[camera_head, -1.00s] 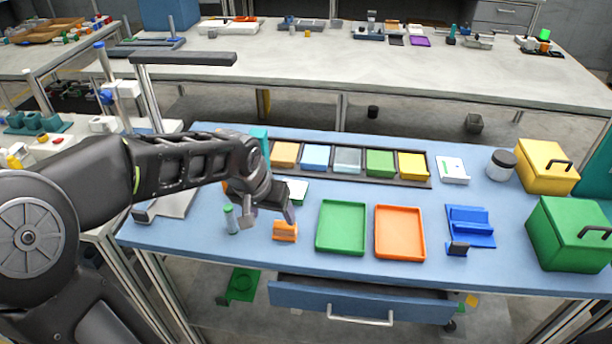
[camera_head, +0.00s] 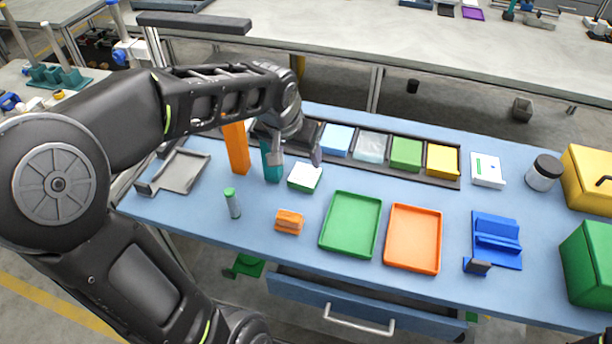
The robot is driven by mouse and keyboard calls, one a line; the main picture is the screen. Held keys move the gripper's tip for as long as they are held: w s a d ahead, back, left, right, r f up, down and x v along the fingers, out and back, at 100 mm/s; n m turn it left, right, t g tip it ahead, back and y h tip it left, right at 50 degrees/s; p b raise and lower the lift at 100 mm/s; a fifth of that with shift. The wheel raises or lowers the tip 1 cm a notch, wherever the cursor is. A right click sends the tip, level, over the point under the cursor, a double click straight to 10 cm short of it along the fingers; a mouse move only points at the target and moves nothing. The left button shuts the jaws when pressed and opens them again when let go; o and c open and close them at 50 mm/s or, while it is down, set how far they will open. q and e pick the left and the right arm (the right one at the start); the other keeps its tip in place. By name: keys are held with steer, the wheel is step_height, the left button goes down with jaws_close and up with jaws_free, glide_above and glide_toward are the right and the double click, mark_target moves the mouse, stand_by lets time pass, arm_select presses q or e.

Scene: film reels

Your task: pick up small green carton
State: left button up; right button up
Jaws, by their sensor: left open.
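A small carton with a white top and green sides (camera_head: 305,177) lies on the blue table, left of centre. My left gripper (camera_head: 296,159) is open and empty, pointing down, just behind and above this carton in the picture. Its fingers are apart, and I see no contact with the carton. A teal upright block (camera_head: 271,162) stands just left of the fingers.
A tall orange block (camera_head: 236,148), a green-capped vial (camera_head: 232,203) and a small orange piece (camera_head: 289,222) stand nearby. A green tray (camera_head: 350,252) and an orange tray (camera_head: 413,266) lie to the right. A row of coloured bins (camera_head: 406,153) runs behind.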

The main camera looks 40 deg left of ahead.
arm_select(q)
glide_above(305, 175)
steer(key=s, duration=0.2)
steer(key=f, duration=0.6)
steer(key=shift+s+d+f, duration=0.1)
steer(key=shift+d, duration=0.2)
steer(key=x, duration=0.5)
steer(key=shift+a+f, duration=0.1)
steer(key=shift+c, duration=0.2)
steer(key=c, duration=1)
step_height(305, 175, up, 28)
steer(key=shift+r+p, duration=0.1)
steer(key=shift+p, duration=0.55)
